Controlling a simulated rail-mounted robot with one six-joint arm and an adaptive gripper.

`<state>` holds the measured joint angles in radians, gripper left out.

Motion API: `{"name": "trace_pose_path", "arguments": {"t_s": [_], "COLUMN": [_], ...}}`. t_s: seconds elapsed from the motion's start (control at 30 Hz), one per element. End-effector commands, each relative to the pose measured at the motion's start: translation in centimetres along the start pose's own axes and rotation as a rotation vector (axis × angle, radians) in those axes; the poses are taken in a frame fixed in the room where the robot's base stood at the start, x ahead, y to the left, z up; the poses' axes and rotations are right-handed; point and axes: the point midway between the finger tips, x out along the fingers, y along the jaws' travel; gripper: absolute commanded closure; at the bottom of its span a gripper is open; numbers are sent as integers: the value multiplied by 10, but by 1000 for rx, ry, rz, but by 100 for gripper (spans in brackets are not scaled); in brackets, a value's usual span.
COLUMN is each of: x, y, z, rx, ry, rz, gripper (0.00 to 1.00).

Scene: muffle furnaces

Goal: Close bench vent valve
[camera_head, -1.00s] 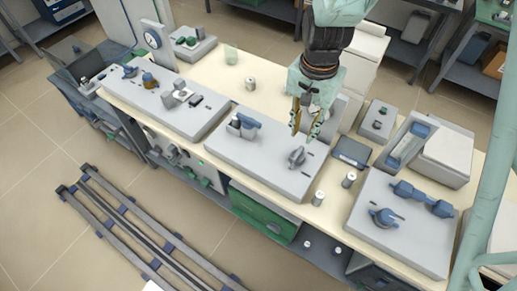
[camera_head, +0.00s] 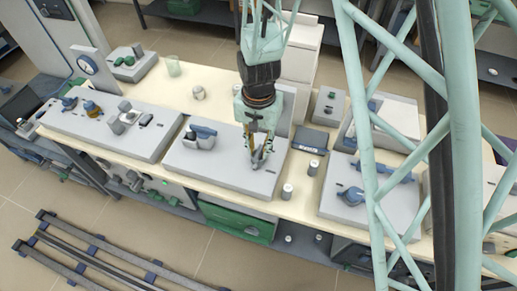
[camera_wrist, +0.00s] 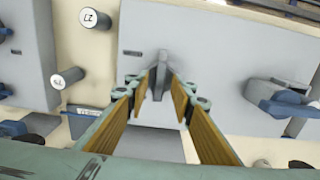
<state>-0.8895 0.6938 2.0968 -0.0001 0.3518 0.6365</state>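A grey valve with a flat upright handle (camera_wrist: 157,75) sits on the middle grey panel (camera_head: 192,163); in the head view its handle (camera_head: 258,158) is partly hidden by my fingers. My gripper (camera_head: 256,146) points down over it. In the wrist view my gripper (camera_wrist: 161,88) is open, with a gold-padded finger on each side of the handle and visible gaps. I cannot tell how far down the fingers reach. No label names the vent valve. A blue round valve (camera_head: 351,196) stands on the right panel.
A blue-handled part (camera_head: 203,132) stands on the same panel, left of my gripper. Two small white-topped cylinders (camera_head: 287,191) (camera_head: 313,167) and a dark labelled box (camera_head: 309,140) stand to the right. A beaker (camera_head: 174,68) is at the back.

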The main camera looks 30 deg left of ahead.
Motion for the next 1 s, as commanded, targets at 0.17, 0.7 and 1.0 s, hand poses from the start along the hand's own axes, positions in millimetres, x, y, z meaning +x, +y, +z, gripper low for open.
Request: {"name": "trace_pose_path", "arguments": {"t_s": [0.17,0.7,1.0], "x": [4,5,5], "y": [0,0,0], "z": [0,0,0], "rx": [0,0,-11], "ry": [1,1,1], "rz": [-1,-1,-1], "gripper": [78,100,100]}}
